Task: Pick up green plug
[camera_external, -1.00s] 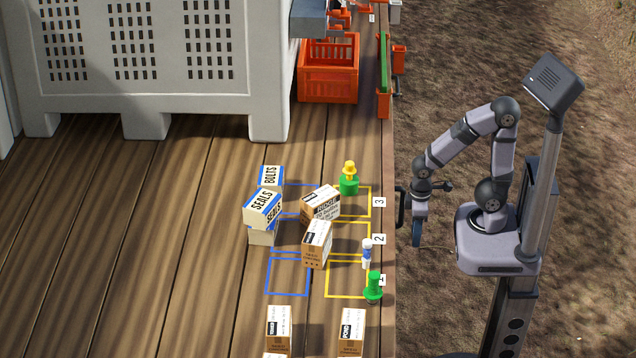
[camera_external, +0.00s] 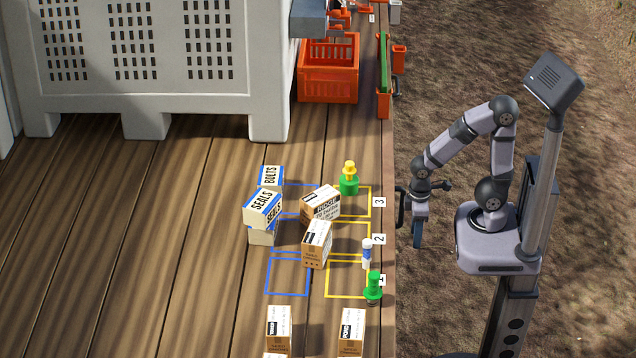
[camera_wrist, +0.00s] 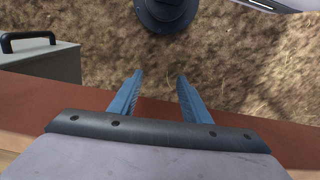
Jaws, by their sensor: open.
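A green plug (camera_external: 373,286) stands upright at the right edge of the wooden deck, by the label 1 and the front yellow square. Another green piece (camera_external: 349,187) with a yellow plug (camera_external: 349,169) on top stands farther back by the label 3. My gripper (camera_external: 417,236) hangs just off the deck's right edge, behind and to the right of the nearer green plug, and apart from it. In the wrist view my gripper (camera_wrist: 160,92) shows two blue fingers spread apart with nothing between them. No green plug shows in the wrist view.
A white and blue bottle (camera_external: 367,253) stands by label 2. Brown cartons (camera_external: 317,244) and white-blue boxes (camera_external: 262,208) crowd the marked squares. More cartons (camera_external: 279,329) stand in front. An orange crate (camera_external: 328,70) and a grey bin (camera_external: 160,60) are at the back. The left deck is clear.

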